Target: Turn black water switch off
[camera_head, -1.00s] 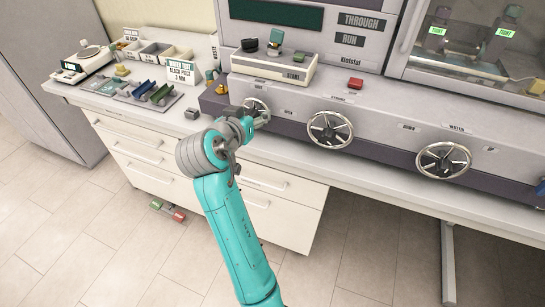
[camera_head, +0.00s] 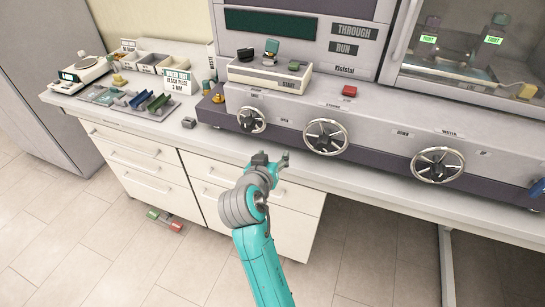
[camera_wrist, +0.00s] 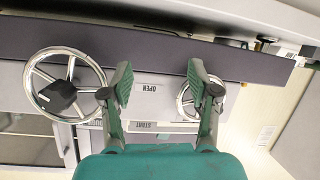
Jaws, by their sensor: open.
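A black switch (camera_head: 245,54) sits at the left of the raised white control box (camera_head: 268,78). I cannot read a water label on either. A "WATER" label (camera_head: 449,133) is on the machine front above the right handwheel (camera_head: 437,164). My gripper (camera_head: 271,160) is open and empty in front of the bench edge, below the small left handwheel (camera_head: 251,119), apart from it. In the wrist view the open fingers (camera_wrist: 157,82) show the grey front panel between them.
The middle handwheel (camera_head: 326,137) is right of my gripper. A red button (camera_head: 349,91) and a green button (camera_head: 295,66) are above. Trays (camera_head: 140,99) and a scale (camera_head: 85,70) stand on the left bench.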

